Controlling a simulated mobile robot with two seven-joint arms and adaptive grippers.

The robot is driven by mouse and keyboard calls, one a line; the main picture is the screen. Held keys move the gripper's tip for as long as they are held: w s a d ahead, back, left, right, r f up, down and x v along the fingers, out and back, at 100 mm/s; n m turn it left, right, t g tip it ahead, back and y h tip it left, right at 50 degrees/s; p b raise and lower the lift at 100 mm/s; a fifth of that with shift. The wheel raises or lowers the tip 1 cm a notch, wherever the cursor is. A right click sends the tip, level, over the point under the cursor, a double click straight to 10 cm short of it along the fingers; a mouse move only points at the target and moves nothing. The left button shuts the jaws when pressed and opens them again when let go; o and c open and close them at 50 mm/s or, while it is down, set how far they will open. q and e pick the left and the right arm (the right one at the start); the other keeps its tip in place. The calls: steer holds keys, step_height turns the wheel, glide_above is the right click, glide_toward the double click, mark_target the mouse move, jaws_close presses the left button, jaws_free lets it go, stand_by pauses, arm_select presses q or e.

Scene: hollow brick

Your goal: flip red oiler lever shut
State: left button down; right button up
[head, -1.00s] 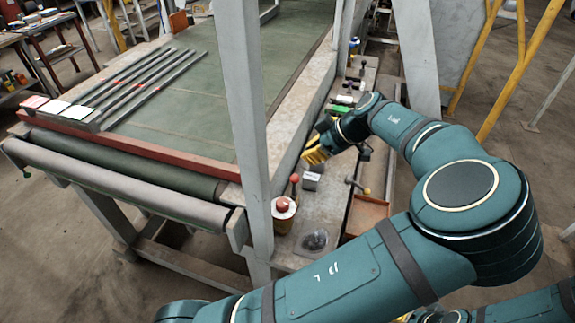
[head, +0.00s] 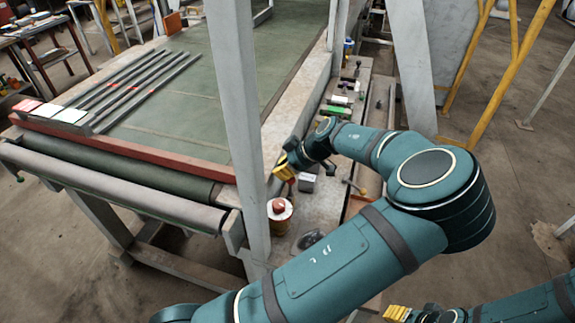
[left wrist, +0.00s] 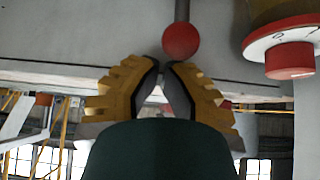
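A red-topped oiler (head: 280,208) with a pale rim stands upright on the narrow bench beside the conveyor frame. In the left wrist view its red disc and short red knob (left wrist: 290,60) show at the upper right. A red ball on a grey rod (left wrist: 181,42) hangs into that view just beyond my fingertips. My left gripper (head: 284,172) is just behind the oiler in the head view. My right gripper (head: 397,313) shows only partly at the bottom edge.
A grey block (head: 307,183) sits right of my left gripper. A T-handled lever (head: 354,186) stands further right. A green piece (head: 337,111) lies further back on the bench. A grey post (head: 238,120) rises close left of the oiler.

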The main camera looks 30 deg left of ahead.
arm_select(q)
steer(key=shift+d, duration=0.1)
stand_by(0.3)
steer(key=shift+w+d+y, duration=0.1)
steer(key=shift+d+y, duration=0.2)
steer(key=shift+y, duration=0.1)
arm_select(e)
steer(key=shift+f, duration=0.1)
